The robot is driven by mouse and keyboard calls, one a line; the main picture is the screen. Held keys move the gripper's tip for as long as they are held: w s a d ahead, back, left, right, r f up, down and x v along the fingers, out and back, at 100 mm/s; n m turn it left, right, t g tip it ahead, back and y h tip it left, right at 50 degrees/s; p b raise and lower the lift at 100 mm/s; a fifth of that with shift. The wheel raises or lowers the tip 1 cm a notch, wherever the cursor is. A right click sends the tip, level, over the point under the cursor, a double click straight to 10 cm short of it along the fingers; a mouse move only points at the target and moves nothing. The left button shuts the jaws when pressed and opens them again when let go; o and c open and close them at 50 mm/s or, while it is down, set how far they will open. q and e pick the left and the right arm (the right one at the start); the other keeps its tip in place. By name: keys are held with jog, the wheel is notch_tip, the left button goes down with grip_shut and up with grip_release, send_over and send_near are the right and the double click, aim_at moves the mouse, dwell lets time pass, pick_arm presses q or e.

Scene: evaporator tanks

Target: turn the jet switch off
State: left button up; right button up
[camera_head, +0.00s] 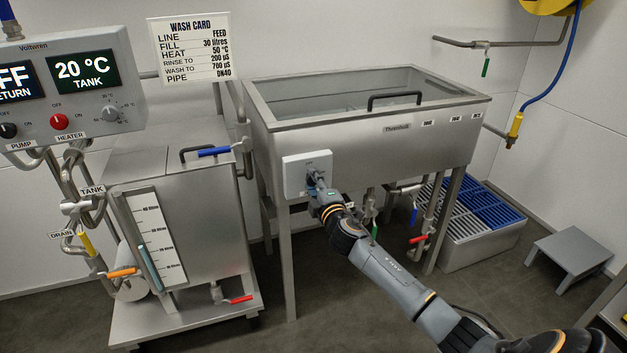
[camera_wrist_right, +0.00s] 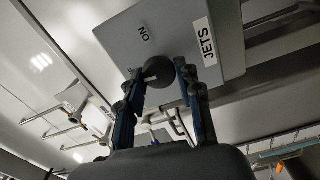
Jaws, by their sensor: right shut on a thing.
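The jet switch is a black knob (camera_wrist_right: 158,72) on a light grey box (camera_head: 294,176) fixed to the front of the steel sink tank (camera_head: 405,140). In the right wrist view the box (camera_wrist_right: 165,32) carries a "JETS" label and an "ON" mark. The other mark is mostly hidden behind a finger, with only a letter showing. My right gripper (camera_head: 318,184) is at the box, its fingers closed around the knob from both sides. Which mark the knob points to cannot be told. My left gripper is not in view.
A control panel (camera_head: 75,85) with heater and pump knobs hangs at the left above a steel tank (camera_head: 180,190) on a trolley. Pipes and coloured valve handles sit under the sink. A blue-and-grey grated drain base (camera_head: 470,255) and a step stool (camera_head: 572,250) stand at the right.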

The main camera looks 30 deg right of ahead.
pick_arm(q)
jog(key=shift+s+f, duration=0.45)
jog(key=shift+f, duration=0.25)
pick_arm(e)
jog(key=shift+f+n, duration=0.1)
jog(key=shift+n, duration=0.8)
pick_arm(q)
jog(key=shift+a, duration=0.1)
pick_arm(e)
jog(key=o, duration=1.1)
jog(key=shift+o, duration=0.2)
jog(key=shift+s+a, duration=0.1)
jog(key=shift+s, duration=0.05)
jog(key=v, duration=1.1)
jog(key=shift+s, duration=0.35)
